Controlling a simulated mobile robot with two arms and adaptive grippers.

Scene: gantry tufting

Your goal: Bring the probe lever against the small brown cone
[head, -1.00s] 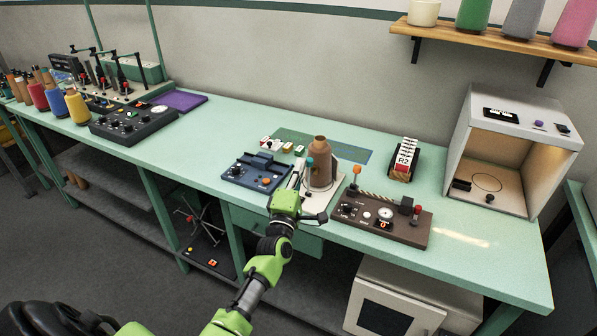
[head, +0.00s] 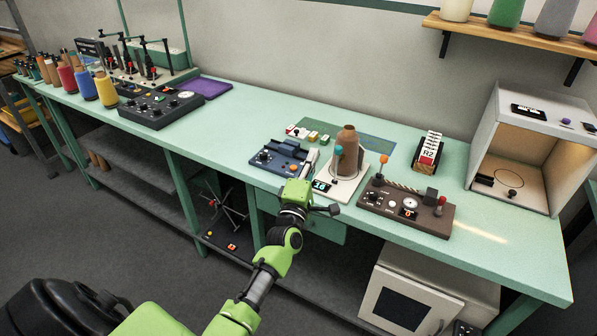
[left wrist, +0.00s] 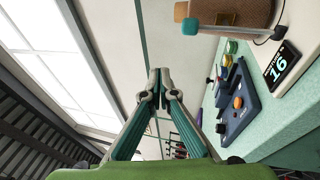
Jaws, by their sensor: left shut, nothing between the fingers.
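A brown cone (head: 347,157) stands upright on a white base with a small lit display (head: 321,185). In the left wrist view the cone (left wrist: 235,12) lies sideways at the top and the display (left wrist: 280,66) reads 16. The probe lever, with a teal tip (head: 338,151), stands at the cone's left side; its tip also shows in the left wrist view (left wrist: 190,27). I cannot tell whether it touches the cone. My left gripper (head: 313,155) is shut and empty, left of the lever and apart from it; its fingertips meet in the left wrist view (left wrist: 160,76). My right gripper is not in view.
A blue control box (head: 280,157) stands left of the base, a brown control panel (head: 405,208) right of it. A label rack (head: 428,150) and a lit booth (head: 532,150) are further right. Several thread cones stand at the far left. Bench is clear left of the blue box.

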